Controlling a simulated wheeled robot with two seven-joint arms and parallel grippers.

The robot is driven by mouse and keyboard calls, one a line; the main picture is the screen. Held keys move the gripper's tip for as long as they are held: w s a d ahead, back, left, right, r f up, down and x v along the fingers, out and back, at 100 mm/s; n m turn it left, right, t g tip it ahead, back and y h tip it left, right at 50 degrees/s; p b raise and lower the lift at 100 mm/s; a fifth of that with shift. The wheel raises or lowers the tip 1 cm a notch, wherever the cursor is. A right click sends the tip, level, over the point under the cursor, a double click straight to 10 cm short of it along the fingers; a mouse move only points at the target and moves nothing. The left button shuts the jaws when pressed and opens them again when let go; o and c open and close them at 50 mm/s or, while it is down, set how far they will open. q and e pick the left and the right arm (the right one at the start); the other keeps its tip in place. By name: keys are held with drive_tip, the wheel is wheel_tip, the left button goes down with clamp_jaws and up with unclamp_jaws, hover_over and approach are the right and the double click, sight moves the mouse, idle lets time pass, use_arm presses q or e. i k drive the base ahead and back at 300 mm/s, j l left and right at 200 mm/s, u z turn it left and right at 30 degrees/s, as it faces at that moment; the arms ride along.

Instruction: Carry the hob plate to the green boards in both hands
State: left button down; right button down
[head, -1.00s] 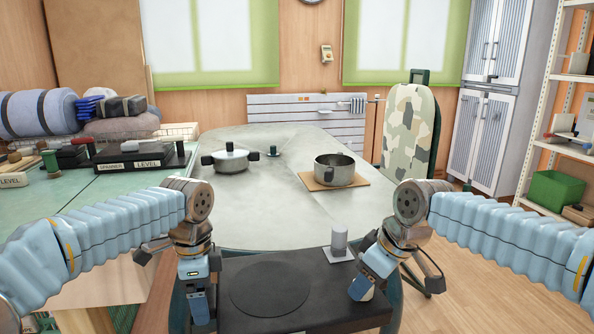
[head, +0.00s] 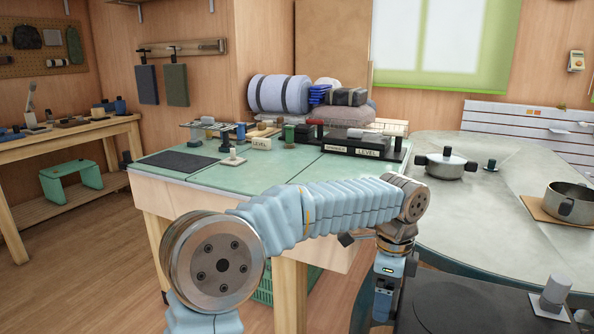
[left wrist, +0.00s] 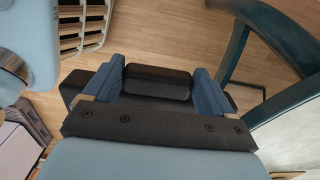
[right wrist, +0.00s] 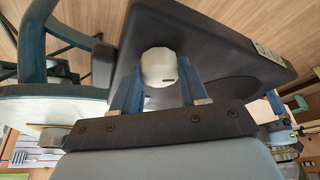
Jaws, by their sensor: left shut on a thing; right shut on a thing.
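The hob plate (head: 450,308) is a black slab with a round ring, at the bottom right of the head view and partly cut off. My left gripper (head: 384,305) is at its left edge. In the left wrist view, that gripper (left wrist: 157,88) is shut on a dark handle of the plate, with floor below. In the right wrist view, my right gripper (right wrist: 160,90) is shut around a pale rounded knob at the plate; the dark slab (right wrist: 215,35) lies beyond. The green boards (head: 268,172) top a wooden bench left of the plate.
The oval table (head: 470,225) holds a lidded pot (head: 445,163) and an open pot (head: 572,202).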

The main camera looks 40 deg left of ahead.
sight(309, 178)
drive_tip(key=k+j, duration=0.1)
drive_tip(key=j, duration=0.35)
drive_tip(key=k+j, duration=0.1)
drive_tip(key=j, duration=0.35)
drive_tip(key=k+j, duration=0.1)
drive_tip(key=j, duration=0.8)
drive_tip(key=k+j, duration=0.15)
drive_tip(key=j, duration=0.25)
drive_tip(key=k+j, duration=0.1)
drive_tip(key=j, duration=0.35)
drive_tip(key=k+j, duration=0.1)
drive_tip(key=j, duration=0.35)
